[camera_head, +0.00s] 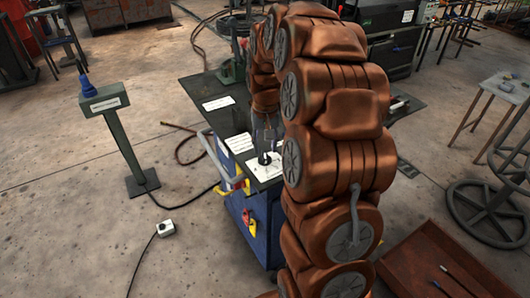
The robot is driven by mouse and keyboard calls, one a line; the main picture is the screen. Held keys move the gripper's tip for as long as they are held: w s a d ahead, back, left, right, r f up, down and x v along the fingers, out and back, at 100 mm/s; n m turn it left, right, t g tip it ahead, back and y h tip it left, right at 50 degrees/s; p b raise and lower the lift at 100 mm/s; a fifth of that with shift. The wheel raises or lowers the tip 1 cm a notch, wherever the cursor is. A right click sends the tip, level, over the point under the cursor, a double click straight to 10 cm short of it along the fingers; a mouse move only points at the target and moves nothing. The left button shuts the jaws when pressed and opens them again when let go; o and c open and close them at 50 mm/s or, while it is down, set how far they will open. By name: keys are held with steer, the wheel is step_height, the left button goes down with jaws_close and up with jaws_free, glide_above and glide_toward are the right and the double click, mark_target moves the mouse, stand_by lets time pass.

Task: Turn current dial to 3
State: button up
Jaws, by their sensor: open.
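A small dark dial (264,158) sits on a white plate (268,168) at the near left corner of a dark bench top (225,125). The marks on the plate are too small to read, so the dial's setting cannot be told. My gripper (265,140) is open and points down just above or around the dial. The picture is too small to tell whether its fingers touch the dial. My copper-coloured arm covers the right part of the bench.
White labels (240,143) lie on the bench beside the plate. A grey-green pedestal (122,140) with a blue knob stands at the left. A cable and a small white box (166,228) lie on the floor. A brown tray (430,265) is at the lower right. Floor at the left is mostly clear.

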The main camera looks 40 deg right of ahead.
mark_target(265, 156)
step_height(265, 156, up, 8)
stand_by(0.4)
steer(key=s+a+r+n+g+p, duration=0.1)
steer(key=s+a+r+n+p, duration=0.25)
steer(key=s+a, duration=1.45)
steer(key=s+a+f+n+p, duration=0.1)
steer(key=s+a+n+p, duration=0.1)
steer(key=s, duration=0.9)
steer(key=shift+s+a+f+g, duration=0.15)
steer(key=shift+s+f+g, duration=0.1)
steer(key=shift+f+g, duration=0.15)
